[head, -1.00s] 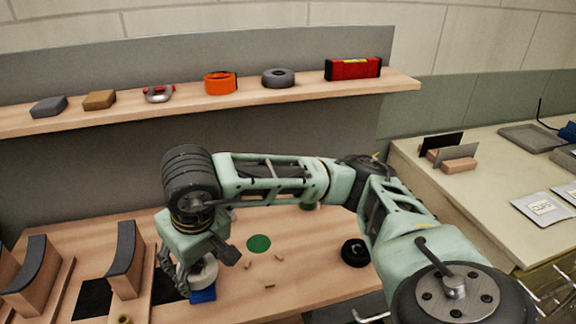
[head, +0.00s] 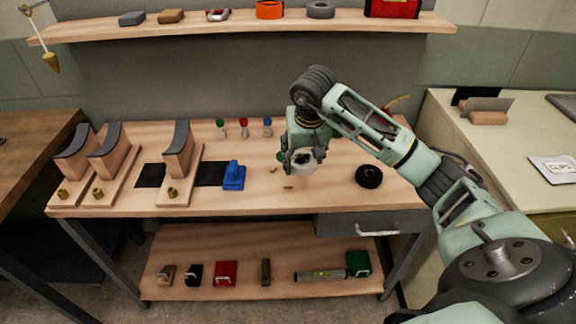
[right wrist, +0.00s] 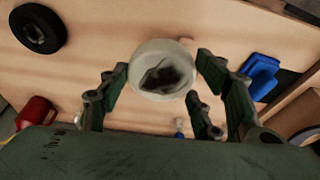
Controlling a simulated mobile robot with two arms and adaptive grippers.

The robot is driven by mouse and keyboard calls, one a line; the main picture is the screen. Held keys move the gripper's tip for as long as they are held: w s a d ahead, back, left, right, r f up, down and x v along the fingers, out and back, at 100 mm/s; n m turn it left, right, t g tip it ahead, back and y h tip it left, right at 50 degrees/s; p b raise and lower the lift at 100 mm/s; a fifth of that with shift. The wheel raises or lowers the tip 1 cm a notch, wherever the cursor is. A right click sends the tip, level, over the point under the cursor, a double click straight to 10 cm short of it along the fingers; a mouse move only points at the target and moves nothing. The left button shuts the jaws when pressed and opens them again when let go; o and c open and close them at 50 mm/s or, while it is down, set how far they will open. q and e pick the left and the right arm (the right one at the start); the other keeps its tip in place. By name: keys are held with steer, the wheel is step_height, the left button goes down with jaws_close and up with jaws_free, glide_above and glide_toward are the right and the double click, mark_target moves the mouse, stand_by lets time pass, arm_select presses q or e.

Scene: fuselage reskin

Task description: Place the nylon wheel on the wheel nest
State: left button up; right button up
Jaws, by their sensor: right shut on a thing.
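The nylon wheel (head: 303,163), off-white with a dark centre, is held in my right gripper (head: 299,160) over the middle of the bench. In the right wrist view the wheel (right wrist: 163,72) sits between the fingers, its round face towards the camera. A blue block-like holder (head: 234,178) stands on the bench left of the gripper, apart from the wheel; it also shows in the right wrist view (right wrist: 262,75). I cannot tell which is the wheel nest. My left gripper is not in view.
A black wheel (head: 369,176) lies on the bench to the right. Small red, green and blue-topped pieces (head: 244,128) stand behind. Wooden stands with curved dark tops (head: 178,158) are at left. The shelf (head: 250,30) runs above the back of the bench.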

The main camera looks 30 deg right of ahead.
steer(key=w+f, duration=0.1)
steer(key=w, duration=0.1)
steer(key=w+f, duration=0.1)
steer(key=w+a+f, duration=0.1)
steer(key=w, duration=0.1)
steer(key=shift+w+f+p, duration=0.2)
steer(key=shift+w+p, duration=0.1)
step_height(320, 180, down, 3)
steer(key=shift+f+p, duration=0.1)
steer(key=shift+p, duration=0.25)
steer(key=shift+f, duration=0.4)
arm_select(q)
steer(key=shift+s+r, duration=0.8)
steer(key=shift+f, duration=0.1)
arm_select(e)
steer(key=shift+f, duration=0.1)
steer(key=o, duration=0.8)
steer(key=shift+f, duration=0.1)
steer(key=o, duration=0.5)
steer(key=shift+c, duration=0.2)
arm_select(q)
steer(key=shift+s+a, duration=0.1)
